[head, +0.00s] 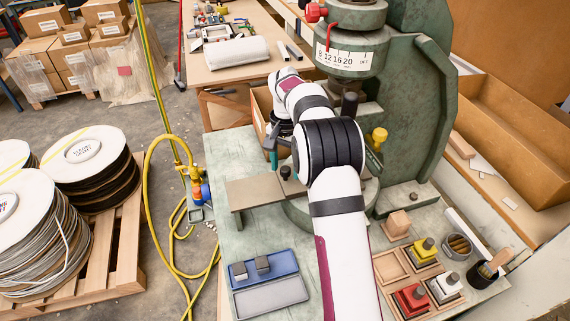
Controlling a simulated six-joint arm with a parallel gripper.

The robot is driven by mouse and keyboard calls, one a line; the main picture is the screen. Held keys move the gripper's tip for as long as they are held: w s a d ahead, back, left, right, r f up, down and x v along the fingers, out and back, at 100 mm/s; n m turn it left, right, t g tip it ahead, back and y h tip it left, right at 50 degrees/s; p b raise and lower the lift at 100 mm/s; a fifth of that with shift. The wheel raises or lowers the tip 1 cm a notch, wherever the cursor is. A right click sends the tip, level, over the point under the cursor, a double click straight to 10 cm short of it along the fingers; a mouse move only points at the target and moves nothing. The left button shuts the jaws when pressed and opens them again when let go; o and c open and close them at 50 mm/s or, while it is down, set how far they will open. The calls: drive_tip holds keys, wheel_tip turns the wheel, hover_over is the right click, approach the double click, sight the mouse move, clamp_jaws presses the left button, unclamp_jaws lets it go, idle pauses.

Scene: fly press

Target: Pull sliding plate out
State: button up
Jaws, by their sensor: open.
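The sliding plate (256,192) is a flat grey-brown plate. It sticks out to the left from the base of the green fly press (425,110), over the pale green bench top. A small dark knob (286,172) stands upright on the plate. My gripper (274,155) is just above and behind the knob, partly hidden by my white arm. One finger with a teal tip shows, apart from the knob as far as I can see. The jaws are open and hold nothing visible. The plate's right part is hidden under my arm and the press.
Stamps in red, white and yellow and wooden trays (388,267) stand at the right front. A yellow hose (148,200) hangs left of the bench. The bench left of the plate is clear.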

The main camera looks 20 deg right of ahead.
clamp_jaws()
idle(0.3)
idle(1.1)
